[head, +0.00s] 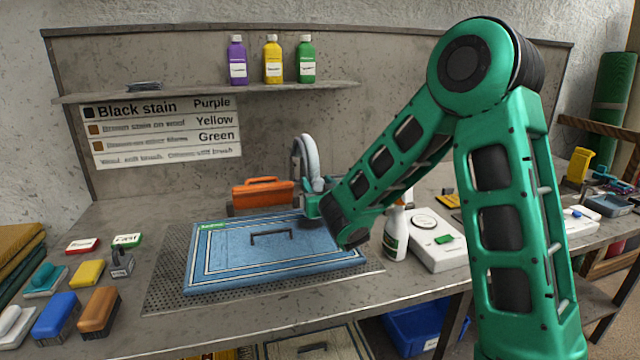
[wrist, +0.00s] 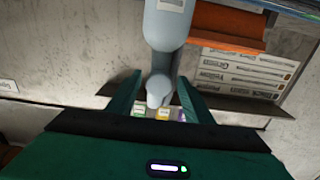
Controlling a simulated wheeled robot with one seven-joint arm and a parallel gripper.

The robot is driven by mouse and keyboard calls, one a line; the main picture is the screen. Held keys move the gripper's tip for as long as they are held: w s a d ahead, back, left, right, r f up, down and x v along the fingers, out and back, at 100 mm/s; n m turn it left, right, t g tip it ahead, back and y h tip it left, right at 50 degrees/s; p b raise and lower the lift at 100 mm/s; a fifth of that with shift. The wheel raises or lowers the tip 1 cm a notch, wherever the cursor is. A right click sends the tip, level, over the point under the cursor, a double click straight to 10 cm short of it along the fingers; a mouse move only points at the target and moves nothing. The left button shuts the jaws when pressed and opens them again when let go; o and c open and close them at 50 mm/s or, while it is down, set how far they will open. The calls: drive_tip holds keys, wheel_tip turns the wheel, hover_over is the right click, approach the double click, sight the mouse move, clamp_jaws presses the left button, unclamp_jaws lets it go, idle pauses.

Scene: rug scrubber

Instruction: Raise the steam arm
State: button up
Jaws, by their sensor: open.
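The steam arm (head: 308,158) is a light grey curved tube standing behind the blue rug (head: 230,262), with its bend at the top. In the wrist view the steam arm (wrist: 166,28) is a thick pale tube that narrows to a rounded end between my fingers. My gripper (wrist: 160,95) is open, one finger on each side of the tube, and I see gaps beside its narrow end. In the head view my gripper (head: 314,204) is at the tube's lower part, partly hidden by my wrist. Whether a finger touches the tube I cannot tell.
An orange object (head: 262,192) sits left of the steam arm. A spray bottle (head: 396,232) and a white device (head: 432,240) stand to the right. A shelf (head: 190,92) with several bottles hangs above. Brushes and sponges lie at the bench's left.

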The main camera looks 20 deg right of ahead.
drive_tip(key=shift+w+d, duration=0.1)
drive_tip(key=shift+w, duration=0.05)
drive_tip(key=shift+c, duration=0.5)
drive_tip(key=shift+d, duration=0.1)
clamp_jaws()
drive_tip(key=shift+r, duration=0.1)
